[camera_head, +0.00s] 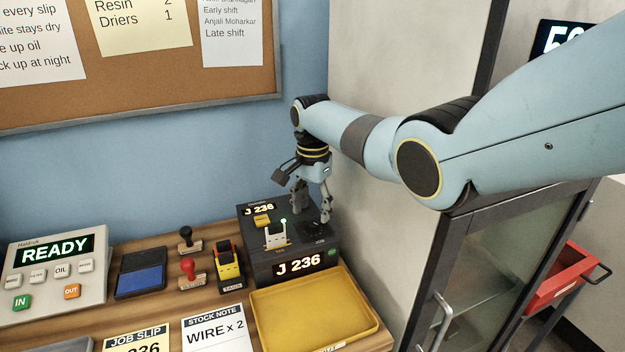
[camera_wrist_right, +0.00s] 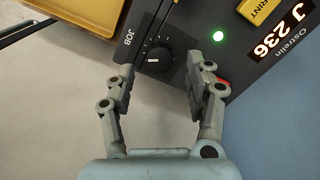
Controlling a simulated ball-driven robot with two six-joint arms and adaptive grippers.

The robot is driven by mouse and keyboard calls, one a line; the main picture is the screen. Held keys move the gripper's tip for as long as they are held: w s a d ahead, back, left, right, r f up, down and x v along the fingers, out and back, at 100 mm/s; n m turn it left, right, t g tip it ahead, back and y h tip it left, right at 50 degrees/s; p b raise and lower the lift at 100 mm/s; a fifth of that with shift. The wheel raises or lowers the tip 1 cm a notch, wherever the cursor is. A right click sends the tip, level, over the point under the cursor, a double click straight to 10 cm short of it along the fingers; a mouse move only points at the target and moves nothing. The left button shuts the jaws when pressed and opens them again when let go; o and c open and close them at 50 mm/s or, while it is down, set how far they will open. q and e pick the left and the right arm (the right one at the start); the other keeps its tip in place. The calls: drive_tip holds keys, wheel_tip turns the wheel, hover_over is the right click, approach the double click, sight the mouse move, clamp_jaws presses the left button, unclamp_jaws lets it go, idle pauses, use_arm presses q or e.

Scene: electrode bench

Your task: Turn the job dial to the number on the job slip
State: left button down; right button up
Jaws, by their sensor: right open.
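The job dial (camera_wrist_right: 154,57) is a round black knob with a white pointer, marked JOB, on the dark labelling machine (camera_head: 258,268). In the head view the dial (camera_head: 316,230) is small and partly hidden by my gripper. My right gripper (camera_wrist_right: 160,72) is open and empty, its fingers on either side of the dial in the wrist view; I cannot tell whether they touch it. In the head view the right gripper (camera_head: 312,206) points down over the machine. The machine's displays read J 236. The yellow job slip (camera_head: 138,338) is cut off at the bottom edge; its number ends in 36.
A yellow tray (camera_head: 262,330) lies before the machine. To the left are a stock note (camera_head: 213,331), a yellow-black stapler-like tool (camera_head: 228,262), two stamps (camera_head: 190,268), a blue ink pad (camera_head: 141,279) and a READY panel (camera_head: 55,272). A grey wall stands right of the machine.

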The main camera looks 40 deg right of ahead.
sight(313, 222)
wheel_tip(313, 222, up, 8)
drive_tip(key=shift+r, duration=0.15)
idle(0.5)
